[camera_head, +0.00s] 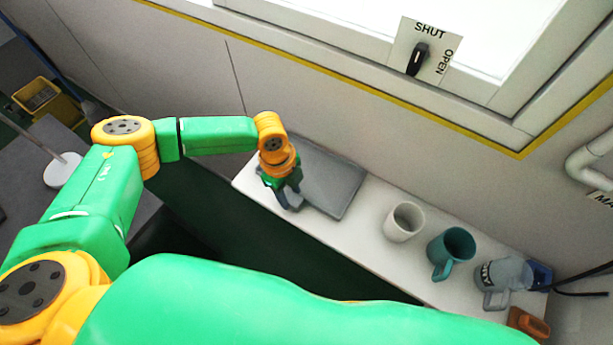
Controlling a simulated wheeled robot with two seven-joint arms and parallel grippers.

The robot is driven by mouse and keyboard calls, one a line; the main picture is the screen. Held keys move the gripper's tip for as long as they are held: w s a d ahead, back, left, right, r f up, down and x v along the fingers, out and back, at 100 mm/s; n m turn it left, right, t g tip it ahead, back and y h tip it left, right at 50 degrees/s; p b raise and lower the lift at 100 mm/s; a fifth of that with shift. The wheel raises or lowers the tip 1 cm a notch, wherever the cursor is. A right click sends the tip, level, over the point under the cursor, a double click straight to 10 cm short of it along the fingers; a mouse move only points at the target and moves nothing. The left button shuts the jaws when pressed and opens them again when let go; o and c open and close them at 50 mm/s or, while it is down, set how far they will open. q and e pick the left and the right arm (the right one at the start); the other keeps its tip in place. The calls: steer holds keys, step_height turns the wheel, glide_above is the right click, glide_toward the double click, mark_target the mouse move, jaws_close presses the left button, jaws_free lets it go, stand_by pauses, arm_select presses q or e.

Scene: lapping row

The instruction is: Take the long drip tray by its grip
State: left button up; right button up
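The long drip tray (338,181) is a flat grey slab-like tray lying on a white shelf against the wall. My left gripper (289,203) points down at the tray's near left edge. Its fingers overlap that edge in the picture. The tray's grip is not clearly visible; the gripper and wrist cover that part. I cannot tell whether the fingers are open or closed around anything. My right gripper is not in view.
On the white shelf (372,241), right of the tray, stand a white cup (404,222), a teal mug (450,247) and a grey mug (502,279). An orange-brown object (528,324) is at the right end. The wall with a SHUT/OPEN switch (418,60) rises behind.

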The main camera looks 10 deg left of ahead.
arm_select(q)
jaws_close()
